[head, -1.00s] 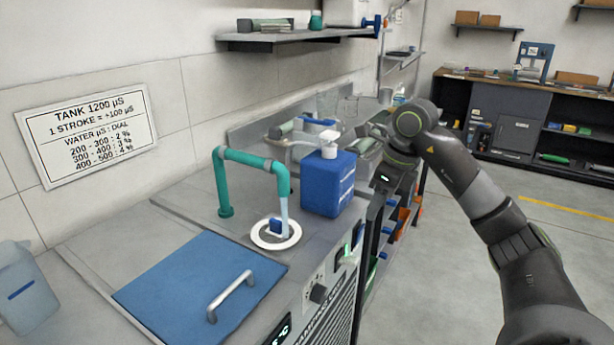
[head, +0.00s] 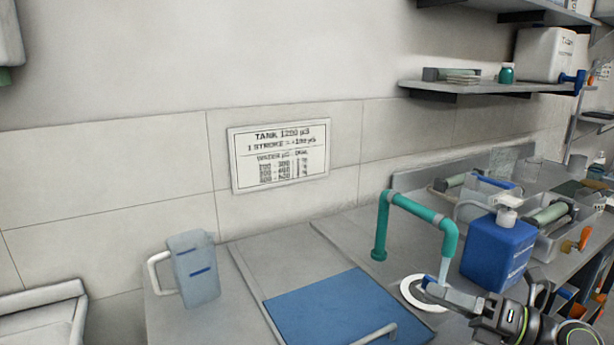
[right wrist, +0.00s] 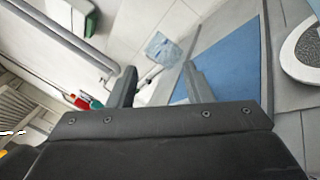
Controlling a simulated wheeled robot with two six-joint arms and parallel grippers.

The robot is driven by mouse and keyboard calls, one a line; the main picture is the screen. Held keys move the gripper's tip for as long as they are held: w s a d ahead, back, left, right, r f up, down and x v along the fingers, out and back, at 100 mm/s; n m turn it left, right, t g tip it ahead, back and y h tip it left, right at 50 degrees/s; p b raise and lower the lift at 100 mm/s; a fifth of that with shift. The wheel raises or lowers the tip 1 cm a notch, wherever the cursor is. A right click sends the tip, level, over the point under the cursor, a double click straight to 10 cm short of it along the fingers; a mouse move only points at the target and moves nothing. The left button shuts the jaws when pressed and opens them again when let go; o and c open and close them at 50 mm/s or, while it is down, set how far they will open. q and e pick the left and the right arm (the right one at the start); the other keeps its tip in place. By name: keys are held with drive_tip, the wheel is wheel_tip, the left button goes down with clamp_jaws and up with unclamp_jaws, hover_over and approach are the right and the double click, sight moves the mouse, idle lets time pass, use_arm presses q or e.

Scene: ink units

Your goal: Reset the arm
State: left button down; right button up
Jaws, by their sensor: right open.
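My right gripper (head: 455,302) is at the lower right of the head view, in front of the round white drain ring (head: 408,291) and below the teal spout. In the right wrist view its two fingers (right wrist: 160,84) stand apart with nothing between them. The jaws overlap the ring in the picture; I cannot tell whether they touch it. My left gripper is not in view.
The teal spout (head: 410,204) pours a thin stream toward the ring. A blue jug (head: 500,250) stands close behind my gripper. A blue lid (head: 335,308) and a translucent pitcher (head: 196,270) are to the left. A wall shelf (head: 480,88) hangs above.

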drive_tip(key=s+d+f+m+t+h, duration=0.3)
drive_tip(key=d+f+m+h, duration=0.4)
drive_tip(key=m+h, duration=0.65)
drive_tip(key=s+d+f+m+t+h, duration=0.35)
drive_tip(key=d+f+m+h, duration=0.4)
drive_tip(key=m, duration=1.15)
drive_tip(key=s+a+f+m+g+y, duration=0.25)
drive_tip(key=s+f+g, duration=0.45)
drive_tip(key=s, duration=0.4)
drive_tip(key=s+a+f+m+g+y, duration=0.1)
drive_tip(key=s+a+f+m+g, duration=0.4)
drive_tip(key=s+f, duration=0.45)
wheel_tip(320, 180, down, 19)
drive_tip(key=s+d+n+g+p, duration=0.1)
drive_tip(key=d+g+p, duration=0.1)
drive_tip(key=p, duration=0.4)
use_arm(q)
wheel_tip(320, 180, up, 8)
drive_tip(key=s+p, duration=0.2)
drive_tip(key=p, duration=0.2)
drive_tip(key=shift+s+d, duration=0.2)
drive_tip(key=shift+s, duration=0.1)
use_arm(e)
drive_tip(key=s+a+f+g, duration=0.1)
drive_tip(key=s+f, duration=0.9)
drive_tip(key=s, duration=0.4)
drive_tip(key=shift+s+f, duration=0.35)
drive_tip(key=shift+s, duration=0.05)
